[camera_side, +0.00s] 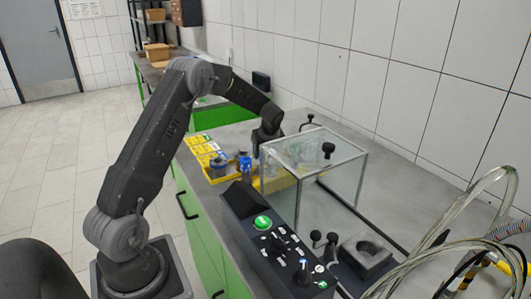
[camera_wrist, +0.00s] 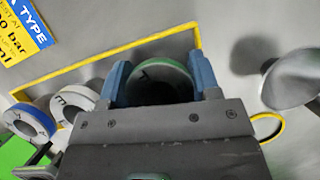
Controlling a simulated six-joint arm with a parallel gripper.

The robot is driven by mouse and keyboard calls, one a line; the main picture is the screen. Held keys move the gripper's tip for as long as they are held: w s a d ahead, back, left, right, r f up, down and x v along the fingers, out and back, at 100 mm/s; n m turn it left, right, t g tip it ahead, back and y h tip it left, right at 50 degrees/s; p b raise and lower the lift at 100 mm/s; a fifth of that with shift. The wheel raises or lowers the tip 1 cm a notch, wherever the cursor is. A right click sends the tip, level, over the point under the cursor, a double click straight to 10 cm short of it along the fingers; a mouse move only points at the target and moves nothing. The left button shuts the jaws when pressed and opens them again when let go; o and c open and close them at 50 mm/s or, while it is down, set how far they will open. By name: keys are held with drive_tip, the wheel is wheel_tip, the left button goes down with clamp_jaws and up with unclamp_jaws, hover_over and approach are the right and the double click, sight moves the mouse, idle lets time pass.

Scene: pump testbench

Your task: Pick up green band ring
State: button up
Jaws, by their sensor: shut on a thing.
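The green band ring (camera_wrist: 162,68) shows in the wrist view as a rounded grey part with a green rim, between the two blue fingers of my gripper (camera_wrist: 160,78). The fingers touch it on its left and right sides, and the gripper body hides its lower part. In the side view my gripper (camera_side: 262,140) points down over the yellow-framed area beside the glass box, and the ring cannot be made out there.
In the wrist view, a white-banded ring (camera_wrist: 74,101) and a blue-banded ring (camera_wrist: 29,119) stand left of my gripper. The glass box (camera_side: 335,180) and control panel (camera_side: 270,240) stand close by in the side view.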

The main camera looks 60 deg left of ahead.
drive_tip(key=shift+r, duration=0.15)
wheel_tip(320, 180, up, 33)
drive_tip(key=w+d+m, duration=0.1)
drive_tip(key=w+d, duration=0.1)
drive_tip(key=d, duration=1)
drive_tip(key=w+d+m, duration=0.1)
drive_tip(key=w+d, duration=0.2)
drive_tip(key=d, duration=0.8)
drive_tip(key=s+d+m+t, duration=0.1)
drive_tip(key=s+d, duration=0.3)
drive_tip(key=d, duration=0.8)
drive_tip(key=s+d, duration=0.3)
drive_tip(key=d, duration=1)
drive_tip(key=shift+w+a+f, duration=0.1)
drive_tip(key=shift+a+f, duration=0.05)
drive_tip(key=shift+f, duration=4.6)
drive_tip(key=shift+s+a+f, duration=0.1)
drive_tip(key=shift+a+f, duration=0.1)
drive_tip(key=shift+f, duration=4.5)
drive_tip(key=shift+w+a+f, duration=0.1)
drive_tip(key=shift+a+f, duration=0.05)
drive_tip(key=shift+f, duration=4.6)
drive_tip(key=shift+f, duration=0.25)
